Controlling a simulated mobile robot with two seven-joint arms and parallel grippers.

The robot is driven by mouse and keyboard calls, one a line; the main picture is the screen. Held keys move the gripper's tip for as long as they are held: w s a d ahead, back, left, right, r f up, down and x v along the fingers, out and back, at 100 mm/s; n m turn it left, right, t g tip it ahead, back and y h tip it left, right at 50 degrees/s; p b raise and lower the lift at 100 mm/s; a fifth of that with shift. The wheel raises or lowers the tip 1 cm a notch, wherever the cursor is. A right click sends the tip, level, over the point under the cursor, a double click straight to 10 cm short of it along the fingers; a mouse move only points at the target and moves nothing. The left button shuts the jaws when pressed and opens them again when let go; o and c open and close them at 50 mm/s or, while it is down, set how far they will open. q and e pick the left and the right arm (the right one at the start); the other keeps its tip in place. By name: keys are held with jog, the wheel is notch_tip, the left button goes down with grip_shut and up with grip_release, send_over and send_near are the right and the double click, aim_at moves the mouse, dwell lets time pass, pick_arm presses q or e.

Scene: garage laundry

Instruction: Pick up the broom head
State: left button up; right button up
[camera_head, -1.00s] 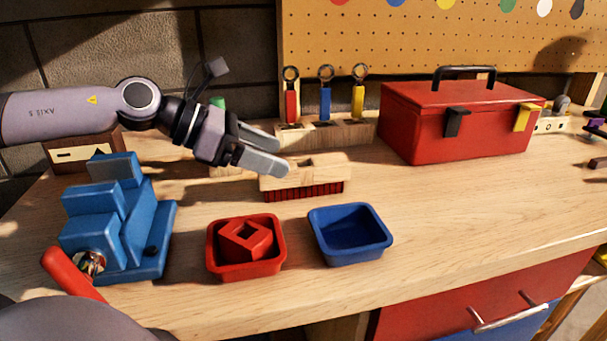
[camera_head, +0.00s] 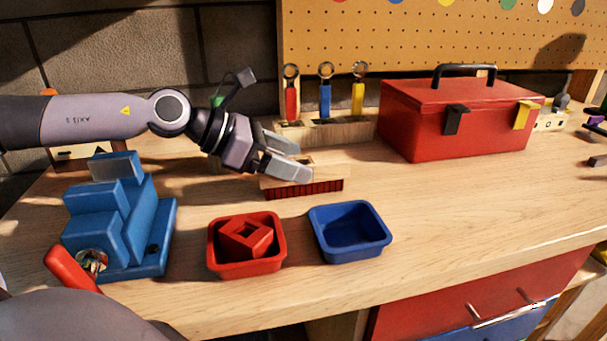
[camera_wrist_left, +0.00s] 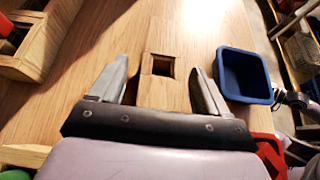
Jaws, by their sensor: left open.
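The broom head (camera_head: 328,172) is a light wooden block with red bristles underneath, lying on the workbench behind the two small bins. In the left wrist view the broom head (camera_wrist_left: 165,92) shows its square socket, and its block lies between my two fingers. My left gripper (camera_head: 304,160) is open, with its fingers at the broom head's left part, and in the head view they hide some of its top. In the left wrist view the left gripper (camera_wrist_left: 160,75) has a finger on each side of the block, with visible gaps. My right gripper is not in view.
A red bin (camera_head: 247,268) with a red block and an empty blue bin (camera_head: 350,252) stand in front. A blue vise (camera_head: 118,225) is at left. A tool rack (camera_head: 345,132) and red toolbox (camera_head: 455,125) stand behind.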

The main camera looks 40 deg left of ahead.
pick_arm(q)
jog(key=shift+w+d+f, duration=0.3)
jog(key=shift+w+d, duration=0.05)
dwell(0.3)
jog(key=c, duration=1.2)
jog(key=shift+r, duration=0.1)
